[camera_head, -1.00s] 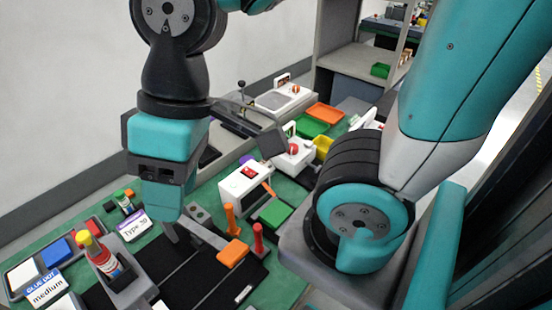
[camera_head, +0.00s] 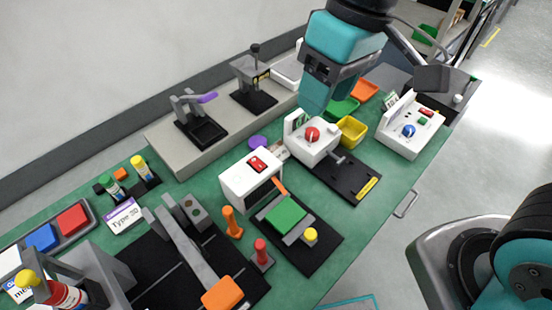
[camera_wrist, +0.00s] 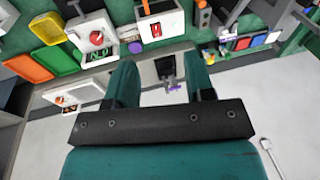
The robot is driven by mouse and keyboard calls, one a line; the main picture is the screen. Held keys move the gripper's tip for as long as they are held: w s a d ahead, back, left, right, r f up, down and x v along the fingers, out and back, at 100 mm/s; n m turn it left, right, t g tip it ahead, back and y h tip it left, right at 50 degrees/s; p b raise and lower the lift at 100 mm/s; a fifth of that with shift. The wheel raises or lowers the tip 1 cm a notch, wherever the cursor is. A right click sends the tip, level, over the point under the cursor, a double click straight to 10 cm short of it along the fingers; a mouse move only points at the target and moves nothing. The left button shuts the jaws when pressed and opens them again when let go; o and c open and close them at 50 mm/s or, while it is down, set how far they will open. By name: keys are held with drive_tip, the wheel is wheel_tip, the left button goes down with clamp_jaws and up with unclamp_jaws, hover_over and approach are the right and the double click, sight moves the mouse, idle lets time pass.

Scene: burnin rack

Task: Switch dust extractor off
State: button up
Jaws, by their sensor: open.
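No readable label marks the dust extractor. A white box with a blue knob (camera_head: 408,131) and small red and green buttons stands further right. My gripper (camera_head: 314,106) hangs above and behind the red-knob box, apparently touching nothing. In the wrist view, its two fingers (camera_wrist: 162,82) are apart with nothing between them.
A yellow bin (camera_head: 352,131), a green bin (camera_head: 343,106) and an orange tray (camera_head: 365,91) stand near my gripper. A raised grey shelf (camera_head: 165,143) carries small presses at the back. Upright orange (camera_head: 232,224) and red (camera_head: 261,254) handles stand in front.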

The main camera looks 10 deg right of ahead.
drive_tip(key=h+b, duration=0.2)
hover_over(261, 167)
wheel_tip(261, 167, down, 6)
drive_tip(key=f, duration=0.1)
wheel_tip(261, 167, down, 17)
drive_tip(key=shift+r+p, duration=0.1)
drive_tip(key=shift+p, duration=0.25)
